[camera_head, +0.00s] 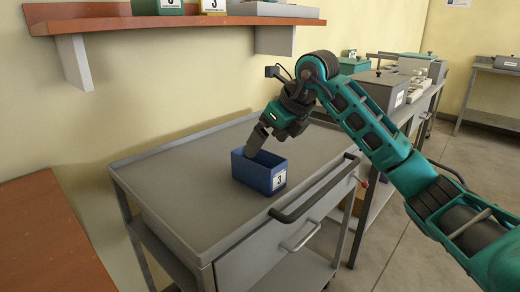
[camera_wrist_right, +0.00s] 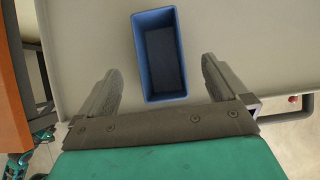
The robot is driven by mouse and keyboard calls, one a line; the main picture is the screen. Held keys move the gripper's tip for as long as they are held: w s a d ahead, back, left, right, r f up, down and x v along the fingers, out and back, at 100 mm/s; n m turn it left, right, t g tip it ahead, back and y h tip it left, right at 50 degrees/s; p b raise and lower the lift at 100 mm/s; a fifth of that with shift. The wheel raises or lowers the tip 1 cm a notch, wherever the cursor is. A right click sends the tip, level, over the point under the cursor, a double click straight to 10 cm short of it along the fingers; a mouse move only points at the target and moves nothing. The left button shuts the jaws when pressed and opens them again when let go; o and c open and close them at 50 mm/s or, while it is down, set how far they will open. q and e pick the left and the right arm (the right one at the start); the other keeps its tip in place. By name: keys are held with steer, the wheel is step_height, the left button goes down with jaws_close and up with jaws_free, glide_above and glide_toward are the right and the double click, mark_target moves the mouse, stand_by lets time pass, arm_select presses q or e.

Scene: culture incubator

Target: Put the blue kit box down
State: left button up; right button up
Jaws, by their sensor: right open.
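The blue kit box (camera_head: 259,172) stands upright on the grey cart top (camera_head: 190,200), with a white label marked 3 on its side. It is open at the top and looks empty in the right wrist view (camera_wrist_right: 160,97). My right gripper (camera_head: 250,152) is over the far left part of the box in the head view. In the right wrist view its two fingers (camera_wrist_right: 160,80) are spread wide, one on each side of the box, with gaps between. My left gripper is not in view.
The cart has a dark handle (camera_head: 314,190) along its front right edge. A wooden shelf (camera_head: 170,22) with several boxes hangs above. A red-brown table (camera_head: 50,235) is at the left. The cart top left of the box is clear.

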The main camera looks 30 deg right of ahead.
steer(key=shift+v, duration=1.9)
